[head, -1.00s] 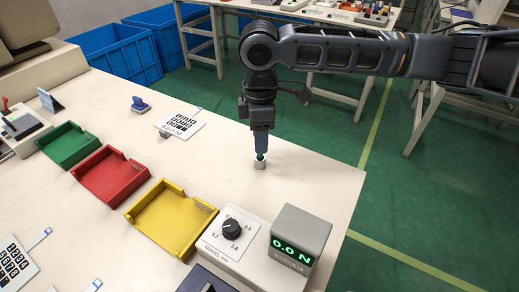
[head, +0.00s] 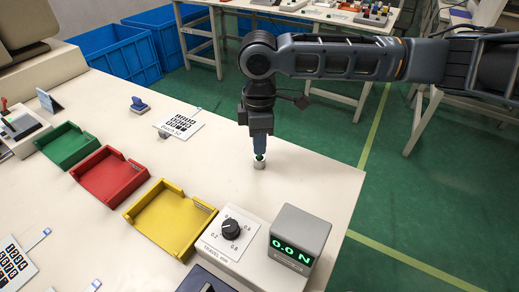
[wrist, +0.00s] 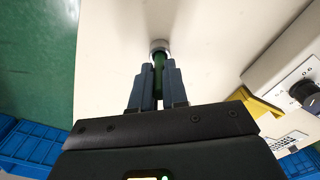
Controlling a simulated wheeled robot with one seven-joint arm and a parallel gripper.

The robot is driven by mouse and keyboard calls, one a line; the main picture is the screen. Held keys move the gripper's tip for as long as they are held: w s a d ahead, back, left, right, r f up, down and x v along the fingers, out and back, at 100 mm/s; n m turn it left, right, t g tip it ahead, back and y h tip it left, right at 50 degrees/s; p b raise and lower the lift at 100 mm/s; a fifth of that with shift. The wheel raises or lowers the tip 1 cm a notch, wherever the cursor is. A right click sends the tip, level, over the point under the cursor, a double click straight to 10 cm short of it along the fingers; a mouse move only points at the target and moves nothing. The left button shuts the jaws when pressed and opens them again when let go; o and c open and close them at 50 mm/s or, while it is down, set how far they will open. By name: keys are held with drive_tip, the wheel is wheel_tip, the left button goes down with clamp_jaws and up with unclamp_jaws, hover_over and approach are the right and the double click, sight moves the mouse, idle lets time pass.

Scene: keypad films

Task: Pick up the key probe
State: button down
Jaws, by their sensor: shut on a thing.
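The key probe is a slim dark green rod (wrist: 159,62). It stands upright in a small pale round holder (head: 259,165) on the table. In the wrist view the holder (wrist: 159,45) shows just beyond my fingertips. My gripper (head: 260,150) points straight down over the holder near the table's right side. Its two blue-grey fingers are shut on the probe, one on each side, also seen in the wrist view (wrist: 158,74). Only a little of the probe shows below the fingers in the head view. The probe's lower end is hidden in the holder.
A yellow tray (head: 205,242), a red tray (head: 75,172) and a green tray (head: 43,140) lie to the left. A dial box (head: 212,248) and a force display (head: 326,229) reading 0.0 N stand in front. A keypad film (head: 194,133) lies behind. Table around the holder is clear.

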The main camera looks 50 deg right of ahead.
drive_tip(key=shift+r, duration=0.1)
wheel_tip(320, 180, up, 4)
drive_tip(key=shift+f, duration=0.1)
drive_tip(key=s+d+r, duration=0.5)
drive_tip(key=s+r, duration=0.2)
drive_tip(key=s, duration=0.3)
drive_tip(key=shift+s, duration=0.3)
idle(1.0)
